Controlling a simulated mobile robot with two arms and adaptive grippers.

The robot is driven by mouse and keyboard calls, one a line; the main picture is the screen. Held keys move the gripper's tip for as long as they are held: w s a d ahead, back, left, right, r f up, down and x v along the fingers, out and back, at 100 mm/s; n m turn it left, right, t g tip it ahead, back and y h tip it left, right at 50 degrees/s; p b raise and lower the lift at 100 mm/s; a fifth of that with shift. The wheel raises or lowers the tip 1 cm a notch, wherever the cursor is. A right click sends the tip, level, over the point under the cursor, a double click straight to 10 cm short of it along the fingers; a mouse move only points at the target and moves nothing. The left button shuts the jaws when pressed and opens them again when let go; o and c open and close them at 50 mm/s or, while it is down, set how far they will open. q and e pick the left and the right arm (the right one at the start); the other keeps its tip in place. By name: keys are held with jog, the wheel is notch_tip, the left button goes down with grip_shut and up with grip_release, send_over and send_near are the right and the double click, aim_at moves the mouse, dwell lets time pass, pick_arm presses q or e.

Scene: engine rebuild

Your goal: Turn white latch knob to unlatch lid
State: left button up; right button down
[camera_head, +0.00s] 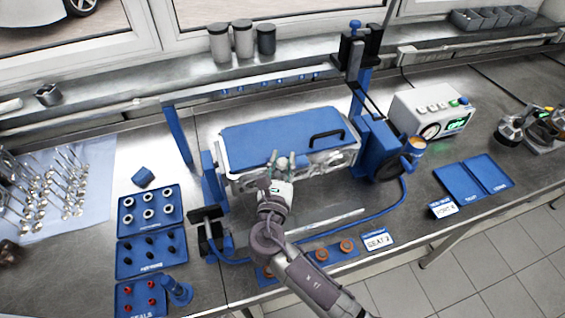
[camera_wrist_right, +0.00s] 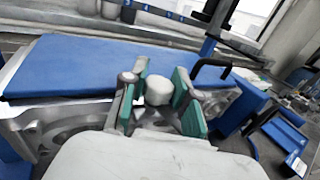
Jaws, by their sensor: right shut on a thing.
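A blue lid (camera_head: 262,140) with a black handle (camera_head: 326,135) covers the metal engine block on the bench; the lid also shows in the right wrist view (camera_wrist_right: 75,65). The white latch knob (camera_wrist_right: 158,90) is at the lid's front edge, near its middle. My right gripper (camera_head: 281,164) reaches in from the front and is shut on the knob. Its green-padded fingers stand on either side of the knob in the right wrist view (camera_wrist_right: 160,98). The fingers hide part of the knob in the head view. My left gripper is not in view.
Blue trays of small parts (camera_head: 150,212) stand at the left. A grey box with a green display (camera_head: 432,108) and an empty blue tray (camera_head: 472,178) are at the right. A blue hose (camera_head: 375,213) curves across the bench in front of the block.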

jog(key=shift+r+m+h, duration=0.1)
jog(key=shift+m+h, duration=0.4)
jog(key=shift+h, duration=0.2)
jog(key=c, duration=0.9)
grip_release()
jog(key=shift+w, duration=0.1)
jog(key=shift+o, duration=0.2)
jog(key=v, duration=1.2)
jog(key=shift+r, duration=0.1)
